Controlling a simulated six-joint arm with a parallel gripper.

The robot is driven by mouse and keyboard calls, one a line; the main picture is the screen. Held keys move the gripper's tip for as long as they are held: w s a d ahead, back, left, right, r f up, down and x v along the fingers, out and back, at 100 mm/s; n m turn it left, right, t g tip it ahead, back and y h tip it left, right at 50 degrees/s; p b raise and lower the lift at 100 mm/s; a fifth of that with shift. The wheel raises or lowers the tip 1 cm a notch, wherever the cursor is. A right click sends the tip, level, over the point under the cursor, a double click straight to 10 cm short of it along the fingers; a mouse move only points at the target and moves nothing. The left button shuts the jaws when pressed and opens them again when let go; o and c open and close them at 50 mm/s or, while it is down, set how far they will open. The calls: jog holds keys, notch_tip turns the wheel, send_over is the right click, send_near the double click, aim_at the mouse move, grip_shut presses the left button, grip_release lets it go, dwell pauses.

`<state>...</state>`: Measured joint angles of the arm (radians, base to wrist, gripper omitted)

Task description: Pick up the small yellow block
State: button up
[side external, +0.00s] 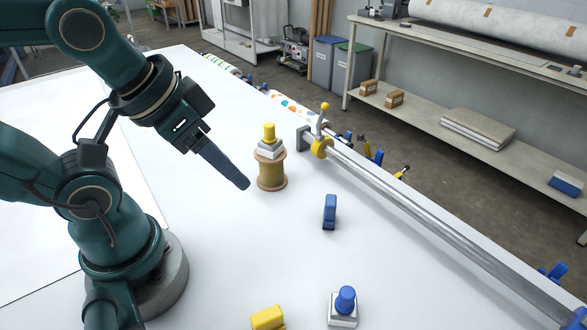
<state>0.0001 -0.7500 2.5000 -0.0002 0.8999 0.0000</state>
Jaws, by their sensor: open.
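A small yellow block (268,318) lies on the white table at the bottom edge of the side external view, partly cut off. Another yellow piece, a knob (269,132) on a white square base, stands on top of a yellow thread spool (271,173) with wooden ends. My gripper (244,184) is open and empty. It points down and to the right above the table, just left of the spool in the picture and well above the yellow block in the frame. The fingers are seen nearly edge-on, so the gap between them is hidden.
A blue upright piece (329,212) stands right of the spool. A blue knob on a white base (344,307) stands near the bottom. A long metal bar (420,210) with a yellow collar runs along the table's right edge. The table between spool and yellow block is clear.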

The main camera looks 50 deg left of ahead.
jog(key=shift+o, duration=1.2)
jog(key=g, duration=0.4)
send_over(267, 315)
jog(key=w+a, duration=0.2)
jog(key=w, duration=0.1)
notch_tip(267, 315, down, 8)
jog(key=r, duration=0.1)
jog(key=s+f, duration=0.1)
jog(key=s+d+f+m+g, duration=0.1)
jog(key=s+d+f+m, duration=0.1)
jog(key=shift+f+g, duration=0.15)
jog(key=shift+g, duration=0.15)
jog(key=shift+s+f, duration=0.1)
jog(key=shift+f, duration=2.45)
